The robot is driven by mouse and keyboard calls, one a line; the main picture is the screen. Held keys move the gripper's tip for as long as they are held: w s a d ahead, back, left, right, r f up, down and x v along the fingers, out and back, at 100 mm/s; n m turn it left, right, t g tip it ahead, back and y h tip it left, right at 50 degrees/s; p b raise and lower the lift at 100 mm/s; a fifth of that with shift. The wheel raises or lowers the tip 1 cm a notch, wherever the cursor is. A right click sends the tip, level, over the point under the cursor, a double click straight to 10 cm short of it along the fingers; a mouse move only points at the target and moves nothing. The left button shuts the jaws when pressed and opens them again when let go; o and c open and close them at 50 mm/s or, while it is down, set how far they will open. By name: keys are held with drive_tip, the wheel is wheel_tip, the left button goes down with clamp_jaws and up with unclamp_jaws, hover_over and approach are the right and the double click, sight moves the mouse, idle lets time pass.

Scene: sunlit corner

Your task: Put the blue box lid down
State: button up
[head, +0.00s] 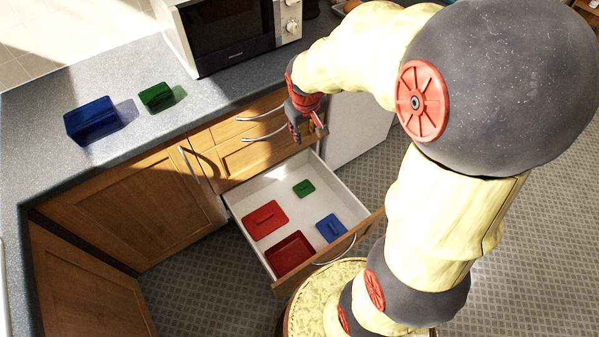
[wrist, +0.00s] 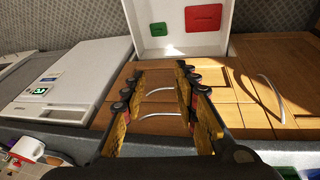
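The blue lid (head: 331,228), flat with a raised handle, lies on the floor of the open white drawer (head: 352,203), toward its front right in the head view. The blue box (head: 90,122) stands on the counter at the left, apart from the lid. My gripper (head: 309,136) hangs above the back edge of the drawer, near the cabinet front, and touches no lid. In the wrist view its fingers (wrist: 160,74) are spread apart with nothing between them. The blue lid does not show in the wrist view.
The drawer also holds a red lid (head: 265,218), a green lid (head: 304,188) and a red box (head: 290,254). A green box (head: 156,97) stands on the counter (head: 145,130) near the microwave (head: 232,32). Bare counter lies in front of the boxes. A mug (wrist: 28,149) shows in the wrist view.

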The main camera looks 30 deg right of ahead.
drive_tip(key=s+a+r+t+y, duration=0.1)
drive_tip(key=s+a+r, duration=0.5)
drive_tip(key=s, duration=0.4)
drive_tip(key=s+a+r+t, duration=0.1)
drive_tip(key=s+a+r, duration=0.6)
drive_tip(key=s, duration=0.3)
drive_tip(key=shift+a+r+y, duration=0.15)
drive_tip(key=shift+r+y, duration=0.05)
drive_tip(key=shift+y, duration=0.2)
drive_tip(key=shift+r+p, duration=0.9)
